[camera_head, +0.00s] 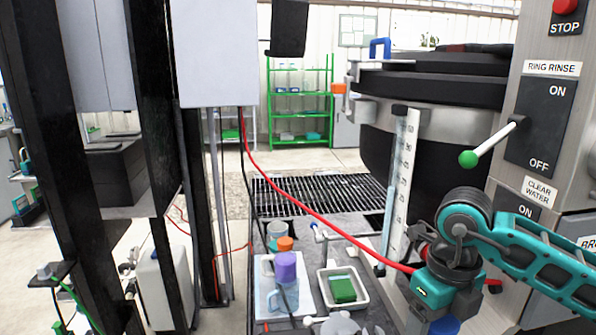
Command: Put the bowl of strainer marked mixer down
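I cannot make out a strainer bowl marked mixer in the head view. A pale grey rounded part (340,324) is cut off by the bottom edge on the bench; I cannot tell what it is. My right arm comes in from the right and bends downward at the lower right, but its gripper is not visible. My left arm and gripper are not in view.
The bench holds a clear bottle with a purple top (285,268), an orange cap (285,243) and a white tray (325,284) with a green pad (342,290). A red hose (300,205) crosses over the bench. A control panel (540,120) stands right, black posts left.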

